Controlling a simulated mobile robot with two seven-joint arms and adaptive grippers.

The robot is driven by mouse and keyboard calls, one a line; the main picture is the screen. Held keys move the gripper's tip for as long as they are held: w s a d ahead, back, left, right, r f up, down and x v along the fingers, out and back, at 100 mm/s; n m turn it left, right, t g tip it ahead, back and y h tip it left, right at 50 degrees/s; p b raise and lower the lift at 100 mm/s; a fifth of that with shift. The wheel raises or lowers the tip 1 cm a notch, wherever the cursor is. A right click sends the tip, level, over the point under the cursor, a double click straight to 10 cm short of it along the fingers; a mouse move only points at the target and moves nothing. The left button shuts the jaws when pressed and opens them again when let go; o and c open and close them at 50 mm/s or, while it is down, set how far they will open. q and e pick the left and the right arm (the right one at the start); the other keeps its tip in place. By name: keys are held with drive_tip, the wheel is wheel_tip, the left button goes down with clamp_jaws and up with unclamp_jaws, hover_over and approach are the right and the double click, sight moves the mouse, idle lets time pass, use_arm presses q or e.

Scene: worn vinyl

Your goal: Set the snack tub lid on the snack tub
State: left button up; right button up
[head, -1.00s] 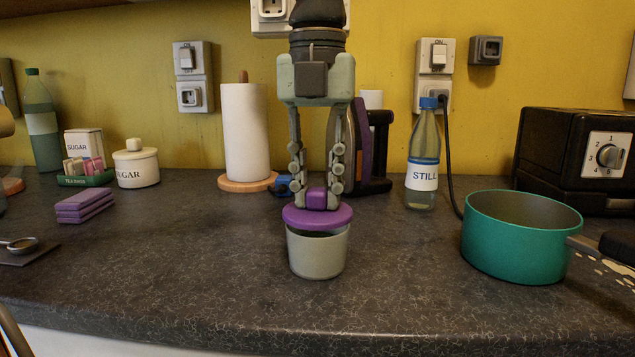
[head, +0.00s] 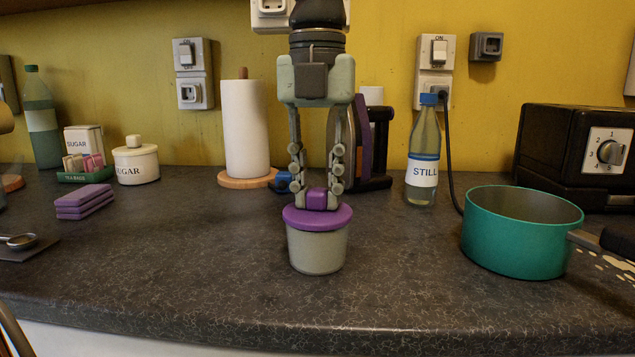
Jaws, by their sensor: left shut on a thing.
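The snack tub (head: 317,252) is a light grey-green round tub standing upright on the counter in the middle of the head view. The snack tub lid (head: 338,219) is a purple disc with a square purple knob on top. The lid lies level across the tub's mouth and hides the rim; no gap shows between them from here. My left gripper (head: 316,201) points straight down from above, its fingers shut on the lid's knob. My right gripper is not in view.
A teal saucepan (head: 515,245) stands to the right, its handle pointing right. A STILL bottle (head: 422,165), a paper towel roll (head: 245,130) and a dark iron-like appliance stand behind. Purple sponges (head: 84,203) lie left. The counter around the tub is clear.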

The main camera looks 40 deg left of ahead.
use_arm(q)
drive_tip(key=shift+f, duration=0.15)
drive_tip(key=o, duration=1)
drive_tip(key=shift+o, duration=0.4)
drive_tip(key=o, duration=1.1)
drive_tip(key=shift+o, duration=0.2)
drive_tip(key=shift+r+p, duration=2.85)
drive_tip(key=shift+r, duration=0.7)
